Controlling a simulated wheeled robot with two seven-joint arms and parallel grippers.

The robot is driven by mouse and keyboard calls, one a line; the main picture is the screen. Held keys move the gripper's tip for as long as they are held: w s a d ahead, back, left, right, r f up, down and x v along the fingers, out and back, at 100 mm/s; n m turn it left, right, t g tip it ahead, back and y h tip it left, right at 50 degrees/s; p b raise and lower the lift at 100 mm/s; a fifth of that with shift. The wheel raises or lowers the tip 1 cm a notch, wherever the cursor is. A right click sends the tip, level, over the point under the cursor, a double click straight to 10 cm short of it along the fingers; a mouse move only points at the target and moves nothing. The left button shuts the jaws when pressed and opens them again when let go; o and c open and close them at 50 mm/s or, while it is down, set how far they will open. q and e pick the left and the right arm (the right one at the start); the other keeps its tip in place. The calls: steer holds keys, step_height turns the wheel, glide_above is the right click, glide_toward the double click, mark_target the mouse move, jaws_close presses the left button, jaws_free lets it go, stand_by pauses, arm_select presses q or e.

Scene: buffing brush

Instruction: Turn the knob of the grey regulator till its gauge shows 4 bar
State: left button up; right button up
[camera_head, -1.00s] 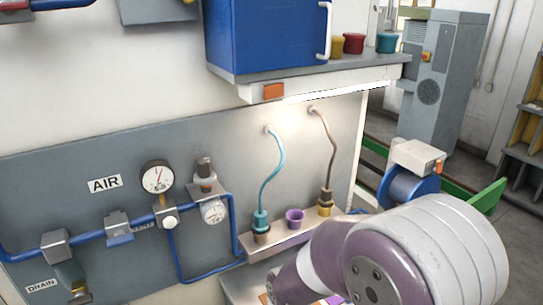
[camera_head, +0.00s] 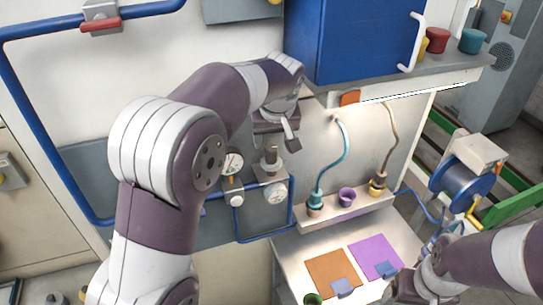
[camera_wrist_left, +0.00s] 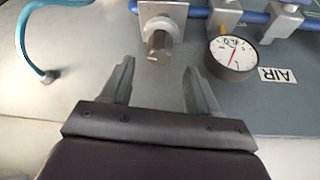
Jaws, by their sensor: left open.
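My left gripper (camera_head: 280,138) is open and empty, above and close to the knob. In the left wrist view, which is upside down, the regulator body (camera_wrist_left: 160,14) and knob (camera_wrist_left: 158,45) lie just beyond the open fingertips (camera_wrist_left: 157,66), apart from them. My right gripper (camera_head: 408,288) is at the lower right, its jaws unclear.
A larger gauge (camera_head: 232,163) with a red needle is left of the regulator and shows in the left wrist view (camera_wrist_left: 232,54). A blue cabinet (camera_head: 350,40) overhangs at the right. A shelf (camera_head: 335,212) with hoses and cups is right of the regulator.

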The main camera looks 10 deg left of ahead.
mark_target(271, 148)
arm_select(q)
steer(key=shift+p+x, duration=1)
steer(key=shift+p, duration=0.15)
steer(key=x, duration=0.1)
steer(key=p+x, duration=0.1)
steer(key=x, duration=0.1)
steer(key=shift+w+d+r, duration=0.1)
steer(key=shift+w+r, duration=0.05)
steer(key=shift+w, duration=0.1)
steer(key=shift+s+f, duration=0.15)
steer(key=shift+f, duration=0.3)
arm_select(e)
steer(key=shift+r, duration=0.9)
arm_select(q)
steer(key=c, duration=1)
steer(key=shift+c, duration=0.2)
arm_select(e)
steer(key=shift+w, duration=0.1)
arm_select(q)
steer(key=shift+m, duration=0.3)
